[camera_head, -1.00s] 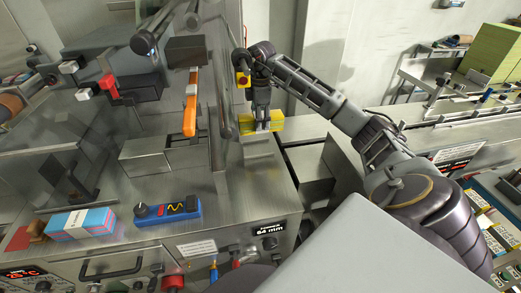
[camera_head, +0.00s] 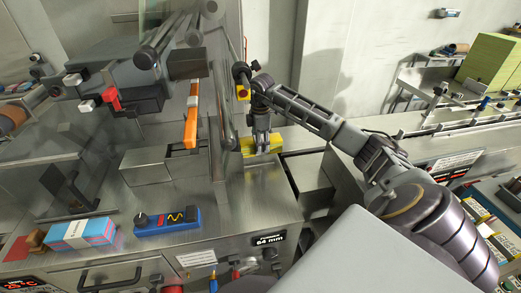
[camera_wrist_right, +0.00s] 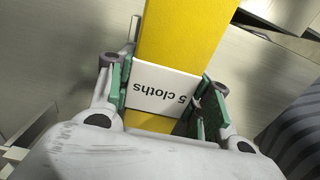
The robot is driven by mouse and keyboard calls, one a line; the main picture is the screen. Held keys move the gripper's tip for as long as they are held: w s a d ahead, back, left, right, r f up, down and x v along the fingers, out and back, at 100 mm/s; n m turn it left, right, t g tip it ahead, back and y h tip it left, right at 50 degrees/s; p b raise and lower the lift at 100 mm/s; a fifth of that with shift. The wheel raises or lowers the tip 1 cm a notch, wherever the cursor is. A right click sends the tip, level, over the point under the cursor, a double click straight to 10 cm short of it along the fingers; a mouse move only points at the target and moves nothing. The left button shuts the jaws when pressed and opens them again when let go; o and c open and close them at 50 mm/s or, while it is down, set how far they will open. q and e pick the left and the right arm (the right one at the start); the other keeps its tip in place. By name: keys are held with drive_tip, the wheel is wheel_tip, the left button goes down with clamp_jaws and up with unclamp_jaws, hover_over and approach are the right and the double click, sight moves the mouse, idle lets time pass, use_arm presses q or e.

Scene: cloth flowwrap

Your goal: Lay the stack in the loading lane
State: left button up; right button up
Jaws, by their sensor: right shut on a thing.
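The yellow stack (camera_head: 248,148) is at the right end of the steel machine top. In the right wrist view it is a long yellow bundle (camera_wrist_right: 185,35) with a white band reading "5 cloths" (camera_wrist_right: 168,89). My right gripper (camera_head: 262,143) comes down on the stack from above. Its green-padded fingers (camera_wrist_right: 165,92) are shut on the stack at the band, one on each side. Whether the stack's underside touches the steel is hidden. I cannot make out for sure which steel channel is the loading lane. My left gripper is not in view.
An orange bar (camera_head: 191,122) and a clear upright panel stand left of the stack. A blue control box (camera_head: 167,220) and a pink-and-blue pack (camera_head: 82,234) lie nearer on the machine top (camera_head: 245,205). A conveyor (camera_head: 450,120) runs at the right.

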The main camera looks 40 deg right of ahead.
drive_tip(key=shift+f, duration=0.1)
drive_tip(key=shift+f+p, duration=0.3)
drive_tip(key=shift+f, duration=1.55)
drive_tip(key=shift+f, duration=0.1)
drive_tip(key=o, duration=1)
drive_tip(key=shift+r+b, duration=0.8)
drive_tip(key=shift+r, duration=5.3)
